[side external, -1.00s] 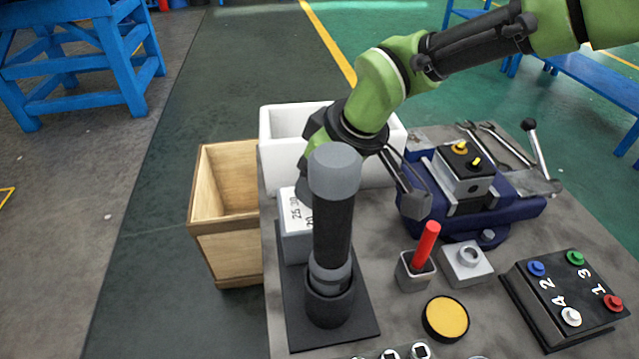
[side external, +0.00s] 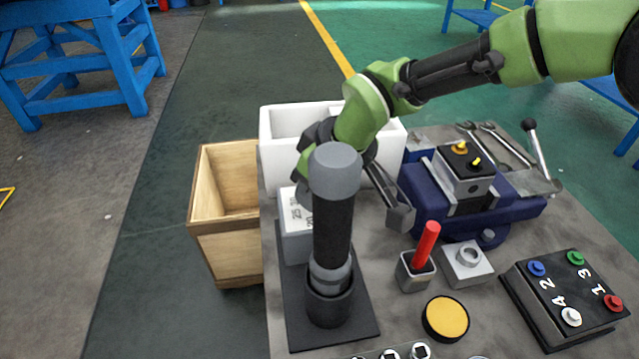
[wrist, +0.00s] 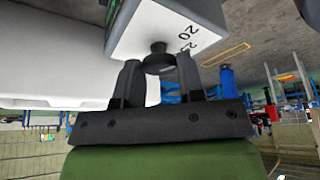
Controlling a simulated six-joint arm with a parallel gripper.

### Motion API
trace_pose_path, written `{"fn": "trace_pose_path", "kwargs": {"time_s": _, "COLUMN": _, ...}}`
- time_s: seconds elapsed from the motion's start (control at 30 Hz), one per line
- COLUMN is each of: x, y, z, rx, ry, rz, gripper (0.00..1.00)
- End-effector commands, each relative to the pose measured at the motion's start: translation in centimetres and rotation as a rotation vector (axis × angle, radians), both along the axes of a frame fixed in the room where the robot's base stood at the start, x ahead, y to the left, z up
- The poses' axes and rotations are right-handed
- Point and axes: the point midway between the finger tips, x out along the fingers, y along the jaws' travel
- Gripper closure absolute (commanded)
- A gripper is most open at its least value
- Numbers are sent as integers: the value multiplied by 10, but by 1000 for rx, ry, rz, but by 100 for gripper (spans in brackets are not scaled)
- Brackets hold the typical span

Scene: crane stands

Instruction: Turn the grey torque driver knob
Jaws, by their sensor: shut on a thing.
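A pale grey torque driver box (side external: 295,240) with printed numbers on its face stands behind an upright black cylinder with a grey cap. Its dark grey knob (wrist: 158,60) shows in the wrist view, standing out from the numbered face. My gripper (wrist: 156,75) is shut on this knob, one finger on each side. In the side view, my gripper (side external: 303,180) reaches down to the box from above, and the grey cap and cylinder hide much of the fingers and the knob.
The grey-capped black cylinder (side external: 333,225) stands close in front of my gripper. A white bin (side external: 283,125) is behind, and a wooden crate (side external: 205,225) is at left. A blue vise (side external: 425,200), a red stick (side external: 427,243) in a cup and a button box (side external: 550,300) are at right.

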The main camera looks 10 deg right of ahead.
Motion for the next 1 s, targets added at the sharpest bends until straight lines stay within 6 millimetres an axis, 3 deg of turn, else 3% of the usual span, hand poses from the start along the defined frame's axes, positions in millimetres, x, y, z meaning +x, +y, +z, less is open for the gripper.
{"fn": "trace_pose_path", "kwargs": {"time_s": 0.33, "x": -2, "y": 1, "z": 0, "rx": -3, "ry": 4, "rz": -217, "gripper": 88}}
{"fn": "trace_pose_path", "kwargs": {"time_s": 0.7, "x": -2, "y": 1, "z": 0, "rx": -2, "ry": 3, "rz": -243, "gripper": 88}}
{"fn": "trace_pose_path", "kwargs": {"time_s": 0.73, "x": -2, "y": 1, "z": 0, "rx": -2, "ry": 4, "rz": -243, "gripper": 60}}
{"fn": "trace_pose_path", "kwargs": {"time_s": 0.8, "x": -2, "y": 1, "z": 0, "rx": -2, "ry": 4, "rz": -243, "gripper": 44}}
{"fn": "trace_pose_path", "kwargs": {"time_s": 0.83, "x": -2, "y": 1, "z": 0, "rx": -2, "ry": 4, "rz": -242, "gripper": 39}}
{"fn": "trace_pose_path", "kwargs": {"time_s": 1.0, "x": -1, "y": 1, "z": 0, "rx": -2, "ry": 1, "rz": -242, "gripper": 39}}
